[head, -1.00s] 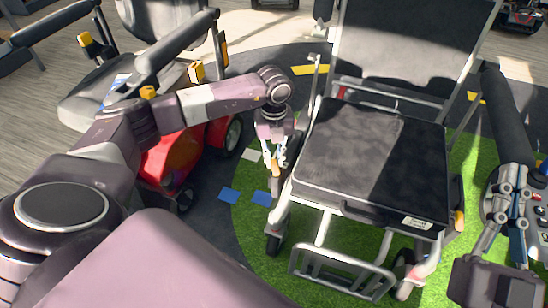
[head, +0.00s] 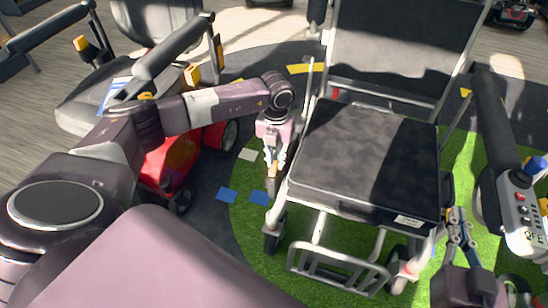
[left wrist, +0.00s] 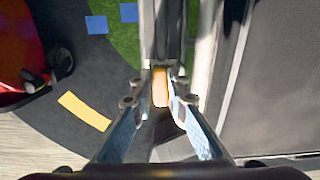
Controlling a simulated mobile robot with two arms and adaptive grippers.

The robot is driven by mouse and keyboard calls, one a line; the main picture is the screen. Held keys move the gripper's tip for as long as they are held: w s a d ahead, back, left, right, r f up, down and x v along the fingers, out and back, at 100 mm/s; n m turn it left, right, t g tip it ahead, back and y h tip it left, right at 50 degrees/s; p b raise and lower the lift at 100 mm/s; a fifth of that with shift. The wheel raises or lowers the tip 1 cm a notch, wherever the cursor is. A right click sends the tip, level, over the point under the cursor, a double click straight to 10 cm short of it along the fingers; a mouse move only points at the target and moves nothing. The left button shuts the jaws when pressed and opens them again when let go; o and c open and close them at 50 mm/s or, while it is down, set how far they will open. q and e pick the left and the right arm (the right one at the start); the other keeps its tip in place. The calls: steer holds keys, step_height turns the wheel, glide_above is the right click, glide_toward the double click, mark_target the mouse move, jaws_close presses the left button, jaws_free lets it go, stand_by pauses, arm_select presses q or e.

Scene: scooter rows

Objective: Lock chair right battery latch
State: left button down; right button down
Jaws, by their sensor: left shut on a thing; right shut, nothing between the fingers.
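The chair (head: 365,155) with a dark flat seat stands on the green mat, facing me. An orange latch (head: 274,168) is on its side at the left of the picture. My left gripper (head: 273,176) is shut on this latch. In the left wrist view the orange latch (left wrist: 160,87) shows between the fingertips, partly covered by them. My right gripper (head: 456,213) is shut and empty, beside the chair's frame at the right of the picture. It hides much of that side, so I cannot make out a latch there.
A red scooter (head: 165,165) with a grey seat stands close on the left, near my left arm. A control panel (head: 523,218) on a black armrest is at the right, close to my right gripper. Green mat (head: 255,225) lies around the chair's wheels.

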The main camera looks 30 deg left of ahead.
mark_target(276, 163)
arm_select(q)
steer(key=shift+d+m, duration=0.1)
steer(key=shift+m, duration=0.2)
arm_select(e)
steer(key=shift+s+d+f+g, duration=0.15)
steer(key=shift+f+g, duration=0.15)
steer(key=shift+f, duration=0.35)
arm_select(q)
steer(key=c, duration=1.9)
jaws_free()
steer(key=shift+r, duration=0.1)
step_height(276, 163, up, 12)
steer(key=shift+f, duration=0.1)
